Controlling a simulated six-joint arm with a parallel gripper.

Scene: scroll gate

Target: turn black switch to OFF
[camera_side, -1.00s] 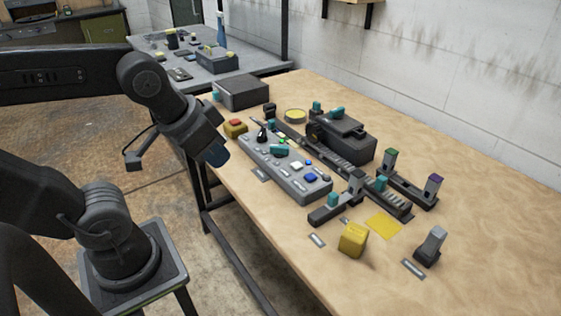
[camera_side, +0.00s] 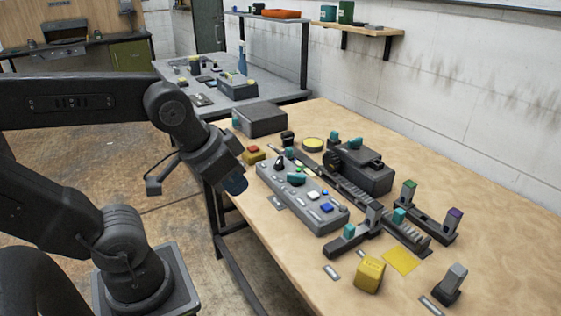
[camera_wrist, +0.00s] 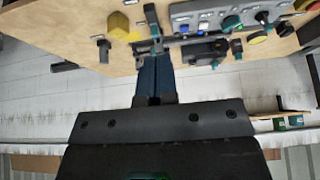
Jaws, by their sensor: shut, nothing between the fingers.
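The black switch (camera_side: 280,161) is a small dark knob standing up near the far end of the grey control panel (camera_side: 325,218). Its labels are too small to read, so I cannot tell its setting. In the wrist view a dark knob (camera_wrist: 262,17), apparently the same switch, shows at the upper right on the panel. My gripper (camera_side: 237,187) hangs beside the bench's left edge, left of the panel and apart from it. In the wrist view my gripper (camera_wrist: 153,60) points toward the bench, its blue fingers together with nothing between them.
A teal handle (camera_side: 296,180) and several buttons share the panel. A red button on a yellow base (camera_side: 254,154) stands at its far end. A dark box (camera_side: 260,119) is behind.

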